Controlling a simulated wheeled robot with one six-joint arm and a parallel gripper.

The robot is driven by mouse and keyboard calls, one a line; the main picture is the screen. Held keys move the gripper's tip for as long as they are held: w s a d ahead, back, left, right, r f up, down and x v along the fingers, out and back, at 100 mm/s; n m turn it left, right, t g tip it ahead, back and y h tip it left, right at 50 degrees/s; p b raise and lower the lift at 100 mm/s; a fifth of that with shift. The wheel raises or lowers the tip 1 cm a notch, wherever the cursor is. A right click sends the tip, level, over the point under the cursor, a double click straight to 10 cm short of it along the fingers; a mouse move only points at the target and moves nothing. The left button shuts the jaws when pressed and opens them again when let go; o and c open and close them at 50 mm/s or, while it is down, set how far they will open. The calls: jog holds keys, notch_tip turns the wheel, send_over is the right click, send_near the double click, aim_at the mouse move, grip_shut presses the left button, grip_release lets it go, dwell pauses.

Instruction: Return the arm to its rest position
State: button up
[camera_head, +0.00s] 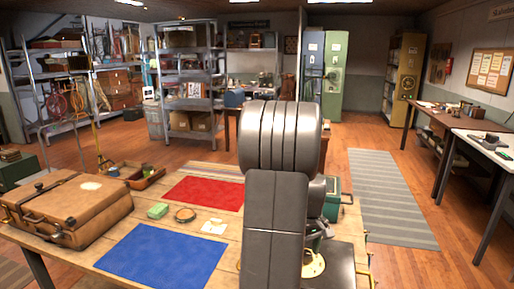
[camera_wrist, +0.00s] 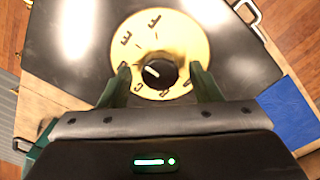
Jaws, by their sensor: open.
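My gripper (camera_wrist: 160,72) is open in the wrist view, with its two green fingers apart. A yellow dial plate (camera_wrist: 180,42) with a black knob (camera_wrist: 154,77) shows between and beyond the fingers. It sits on a dark panel (camera_wrist: 75,40). The knob has a white pointer mark. Nothing is visibly held; the gap between fingers and knob cannot be judged. In the head view my dark arm (camera_head: 275,210) stands upright in the middle and hides part of the table. The yellow dial plate (camera_head: 312,264) shows partly beside it, at the table's right end.
The wooden table (camera_head: 70,263) holds a brown suitcase (camera_head: 70,205), a blue mat (camera_head: 160,258), a red mat (camera_head: 204,193), a green block (camera_head: 157,211) and a round tan ring (camera_head: 185,215). A green box (camera_head: 335,205) stands right of my arm. Floor around the striped rug (camera_head: 388,195) is clear.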

jog(key=n, duration=0.4)
jog(key=shift+n, duration=0.4)
